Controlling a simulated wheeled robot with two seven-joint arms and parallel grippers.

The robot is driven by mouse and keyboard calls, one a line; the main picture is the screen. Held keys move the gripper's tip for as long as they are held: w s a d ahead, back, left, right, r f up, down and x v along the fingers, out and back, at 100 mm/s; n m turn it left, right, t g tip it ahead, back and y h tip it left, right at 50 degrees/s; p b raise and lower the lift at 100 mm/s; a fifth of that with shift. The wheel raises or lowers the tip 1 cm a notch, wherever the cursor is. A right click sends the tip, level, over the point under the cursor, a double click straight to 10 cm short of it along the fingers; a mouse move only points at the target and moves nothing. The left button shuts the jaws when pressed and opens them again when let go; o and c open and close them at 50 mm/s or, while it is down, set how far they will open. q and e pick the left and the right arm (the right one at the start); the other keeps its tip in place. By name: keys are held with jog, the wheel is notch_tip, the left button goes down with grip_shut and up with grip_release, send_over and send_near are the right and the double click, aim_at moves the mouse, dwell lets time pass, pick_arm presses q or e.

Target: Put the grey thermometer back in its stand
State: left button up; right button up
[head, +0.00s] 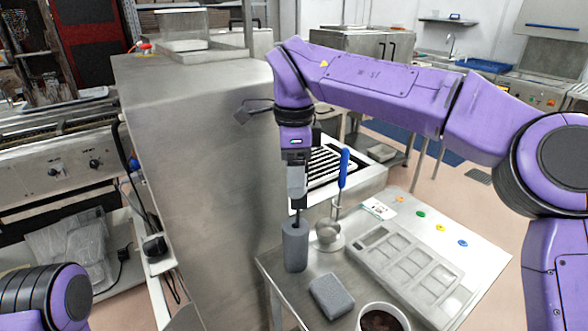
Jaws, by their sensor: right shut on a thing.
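My right gripper (297,192) points straight down at the left end of the steel table and is shut on the grey thermometer (297,214). Only the thermometer's thin dark stem shows below the fingers, and its upper part is hidden by the gripper. The stand, a dark grey upright cylinder (294,250), is directly below. The stem runs down to the top of the stand; I cannot tell how deep it goes in. My left gripper is out of view; only part of my left arm shows at the lower left.
A blue-handled ladle (343,168) stands close right of the stand, with a small metal cup (329,233). A grey block (331,295), a white pot (383,318) of dark stuff and a mould tray (405,265) share the table. A tall steel cabinet (200,190) rises on the left.

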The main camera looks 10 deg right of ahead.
jog(key=shift+f+b, duration=1.5)
jog(key=shift+f, duration=1.35)
jog(key=o, duration=1.1)
jog(key=shift+o, duration=0.2)
notch_tip(320, 180, up, 11)
jog(key=p, duration=0.2)
jog(key=shift+f+p, duration=0.2)
jog(key=shift+p, duration=0.1)
jog(key=shift+f, duration=0.1)
